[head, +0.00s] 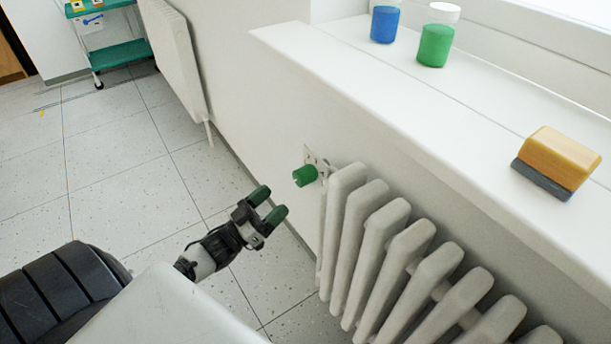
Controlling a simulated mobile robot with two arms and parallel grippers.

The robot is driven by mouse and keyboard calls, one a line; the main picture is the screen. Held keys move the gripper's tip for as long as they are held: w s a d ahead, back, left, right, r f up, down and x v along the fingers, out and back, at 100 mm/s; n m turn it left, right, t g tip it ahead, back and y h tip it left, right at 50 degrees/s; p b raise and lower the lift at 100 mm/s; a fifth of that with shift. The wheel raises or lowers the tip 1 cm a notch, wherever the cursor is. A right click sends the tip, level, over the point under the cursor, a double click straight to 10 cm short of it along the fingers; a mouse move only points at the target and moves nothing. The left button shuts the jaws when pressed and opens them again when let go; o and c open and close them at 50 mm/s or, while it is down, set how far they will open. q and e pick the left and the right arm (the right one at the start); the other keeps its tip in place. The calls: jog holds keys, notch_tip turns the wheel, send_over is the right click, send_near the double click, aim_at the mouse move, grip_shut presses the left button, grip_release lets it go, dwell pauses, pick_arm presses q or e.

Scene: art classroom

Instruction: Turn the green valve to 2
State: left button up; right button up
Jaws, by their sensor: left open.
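The green valve (305,176) is a small green knob at the upper left end of a white radiator (368,232), in front of the wall. A light plate with small dark marks (322,165) is behind it; the marks are too small to read, so I cannot tell the valve's setting. My left gripper (268,203) has green fingertips and is open and empty. In the head view it is below and left of the valve, apart from it. My right gripper is not in view.
A white windowsill (440,130) juts out above the radiator. It holds a blue jar (384,24), a green jar (435,46) and a yellow-and-grey eraser (555,160). A second radiator (172,55) and a green cart (122,55) stand farther back. The tiled floor (110,165) at left is clear.

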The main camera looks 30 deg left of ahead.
aim_at(297, 180)
pick_arm(q)
jog(key=x, duration=0.9)
jog(key=shift+f+b, duration=0.1)
jog(key=shift+b, duration=0.25)
jog(key=shift+c, duration=0.5)
jog(key=c, duration=0.8)
